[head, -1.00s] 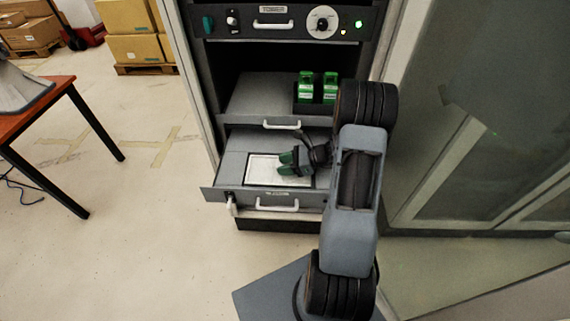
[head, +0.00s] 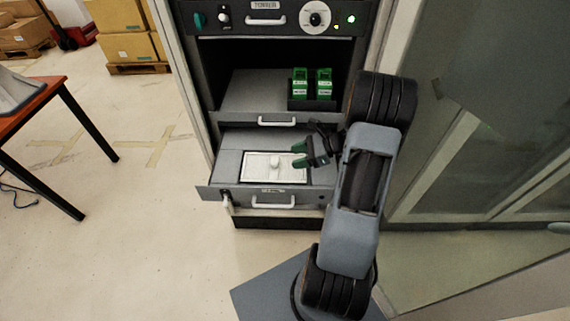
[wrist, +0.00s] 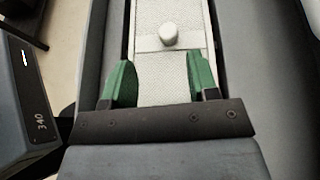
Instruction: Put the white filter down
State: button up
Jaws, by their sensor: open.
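The white filter (head: 262,172) is a flat pale rectangle with a small knob on its top. It lies in the recess of the open lower drawer (head: 228,160). It also shows in the wrist view (wrist: 186,72), with its knob beyond my fingertips. My gripper (head: 305,155) has green fingers, is open and empty, and stands at the right of the knob, apart from it. In the wrist view my gripper (wrist: 160,75) has its two fingers spread over the filter's near part. The filter's near end is hidden behind the gripper.
A shelf above the drawer holds two green-and-white items (head: 311,84) in a dark holder. The top panel (head: 280,18) has a dial and lit lamps. A glass-panelled wall (head: 480,120) is at the right. A red-topped table (head: 35,100) stands at the left, with open floor between.

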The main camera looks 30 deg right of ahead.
jog(key=s+a+r+n+g+h, duration=0.1)
jog(key=s+a+r+n+g, duration=0.1)
jog(key=a+n, duration=0.1)
jog(key=s+a+r+n+g+h, duration=0.1)
jog(key=s+a+r+n+h, duration=0.1)
jog(key=a+n, duration=0.2)
jog(key=s+a+r+n+g+h, duration=0.2)
jog(key=a+r+n, duration=0.1)
jog(key=a+n, duration=0.1)
jog(key=shift+a+n+g, duration=0.1)
jog(key=shift+n+g, duration=0.2)
jog(key=s+a+r+n+t+h, duration=0.2)
jog(key=s+r+n+h, duration=0.3)
jog(key=n, duration=0.6)
jog(key=shift+s+a+r+t+h, duration=0.15)
jog(key=shift+s+a+t+h, duration=0.25)
jog(key=shift+s+a+h, duration=0.35)
jog(key=shift+d, duration=0.1)
jog(key=shift+n, duration=0.3)
notch_tip(320, 180, up, 5)
jog(key=p, duration=0.4)
